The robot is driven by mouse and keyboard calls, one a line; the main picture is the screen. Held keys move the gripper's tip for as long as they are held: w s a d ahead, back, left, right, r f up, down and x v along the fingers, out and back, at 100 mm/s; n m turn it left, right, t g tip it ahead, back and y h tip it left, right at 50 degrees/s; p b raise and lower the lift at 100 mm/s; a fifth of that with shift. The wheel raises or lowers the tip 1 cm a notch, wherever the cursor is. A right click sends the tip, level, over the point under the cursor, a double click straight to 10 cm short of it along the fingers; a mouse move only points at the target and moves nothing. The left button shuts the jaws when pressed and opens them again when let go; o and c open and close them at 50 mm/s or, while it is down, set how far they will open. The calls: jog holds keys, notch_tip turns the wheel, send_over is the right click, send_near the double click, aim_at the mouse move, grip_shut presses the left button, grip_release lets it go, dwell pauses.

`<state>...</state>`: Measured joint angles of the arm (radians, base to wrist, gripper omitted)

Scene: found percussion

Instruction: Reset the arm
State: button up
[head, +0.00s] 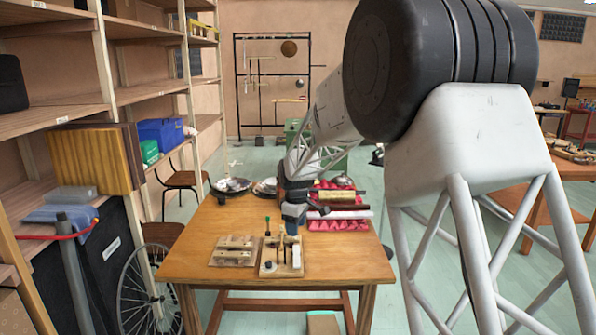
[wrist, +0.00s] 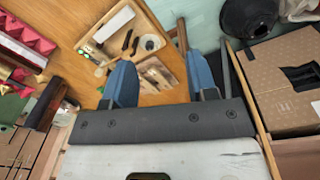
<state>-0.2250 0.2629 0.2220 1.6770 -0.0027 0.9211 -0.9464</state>
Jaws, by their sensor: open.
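My gripper (head: 293,224) hangs over the middle of the wooden table (head: 340,268), pointing down, behind the two small boards. In the wrist view my gripper (wrist: 157,62) shows two blue fingers spread apart with nothing held between them. My arm reaches in from the right of the head view and hides part of the table's back. In the wrist view the table top (wrist: 168,22) lies beyond the fingers, clear of them as far as I can tell.
A wooden board (head: 236,250) and a tray with small tools (head: 270,270) lie near the table's front. Red foam (head: 325,225) with rods and bowls is at back right. Metal dishes (head: 232,185) stand at back left. A cardboard box (wrist: 283,75) shows in the wrist view.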

jog(key=s+d+r+m, duration=0.2)
jog(key=s+d+r, duration=0.2)
jog(key=s, duration=0.5)
jog(key=s+d+r+m+t, duration=0.1)
jog(key=s+d+r+m, duration=0.3)
jog(key=s, duration=0.4)
jog(key=s+d+r+m, duration=0.1)
jog(key=s+d+r, duration=0.4)
jog(key=s, duration=0.4)
jog(key=s+d+f+m, duration=0.1)
jog(key=s+d+m, duration=0.2)
jog(key=s, duration=1)
jog(key=s+d+f+m+t, duration=0.1)
jog(key=s+d+f+m, duration=0.1)
jog(key=s, duration=1.1)
jog(key=shift+s+d+f+m, duration=0.15)
jog(key=shift+s+d+m, duration=0.25)
jog(key=shift+d+m, duration=0.3)
jog(key=shift+a, duration=0.1)
